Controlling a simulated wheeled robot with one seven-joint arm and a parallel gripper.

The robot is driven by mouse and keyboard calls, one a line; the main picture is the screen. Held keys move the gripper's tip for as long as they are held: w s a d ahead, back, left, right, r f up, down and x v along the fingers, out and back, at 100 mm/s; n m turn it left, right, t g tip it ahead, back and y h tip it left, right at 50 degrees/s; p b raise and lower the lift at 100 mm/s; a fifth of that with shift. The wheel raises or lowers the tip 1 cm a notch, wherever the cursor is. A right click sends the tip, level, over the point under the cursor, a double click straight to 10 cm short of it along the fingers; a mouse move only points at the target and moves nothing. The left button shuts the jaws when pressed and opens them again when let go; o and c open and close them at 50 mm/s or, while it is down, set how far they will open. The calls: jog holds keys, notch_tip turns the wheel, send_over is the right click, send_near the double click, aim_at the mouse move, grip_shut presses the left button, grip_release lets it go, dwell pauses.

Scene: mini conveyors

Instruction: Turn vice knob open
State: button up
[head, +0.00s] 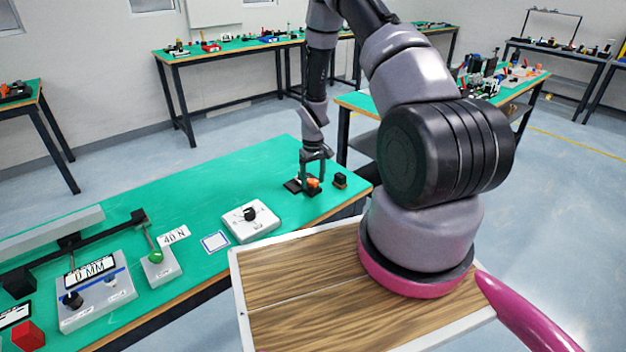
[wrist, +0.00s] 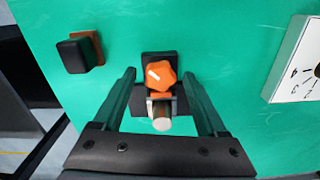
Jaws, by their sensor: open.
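The vice is a small black block with an orange knob on the green bench. In the wrist view the orange knob (wrist: 161,75) has a white mark and sits on the black vice body (wrist: 137,95). A light cylindrical piece (wrist: 161,124) lies just below the knob, at the vice. My gripper (wrist: 162,80) is open, with one finger on each side of the knob and visible gaps between. In the head view my gripper (head: 313,170) points down at the orange knob (head: 313,182), near the right end of the bench.
A small black block (head: 340,180) with an orange-brown side stands beside the vice. A white dial box (head: 250,221) sits to the left on the green bench (head: 200,180). Measuring devices (head: 95,290) stand farther left. Bench surface around the vice is mostly clear.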

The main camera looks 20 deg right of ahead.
aim_at(313, 180)
notch_tip(313, 180, up, 11)
jog(key=shift+f, duration=0.15)
dwell(0.5)
